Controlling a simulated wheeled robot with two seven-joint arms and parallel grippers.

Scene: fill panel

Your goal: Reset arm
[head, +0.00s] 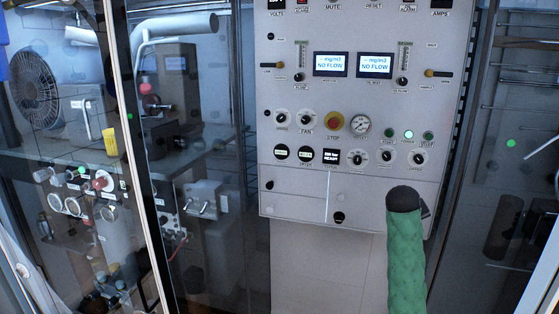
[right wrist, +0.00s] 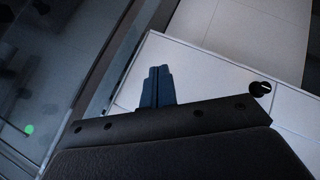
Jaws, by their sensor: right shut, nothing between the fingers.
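The control panel (head: 300,100) stands upright in front of me, pale grey, with two small screens reading NO FLOW, gauges, knobs and a red stop button (head: 333,123). My right arm, in a green sleeve with a dark end, rises at the lower right in front of the panel's lower right corner. In the right wrist view my right gripper (right wrist: 159,70) has its two blue fingers together with nothing between them. Pale panel surface and a black knob (right wrist: 260,88) lie beyond the fingers, which look apart from the knob. My left gripper is out of view.
Glass with a metal frame (head: 130,150) stands to the left, with a fan (head: 36,92), pipes and gauges behind it. Dark glass and racks (head: 520,120) are to the right. A pale plain surface (head: 325,270) lies below the panel.

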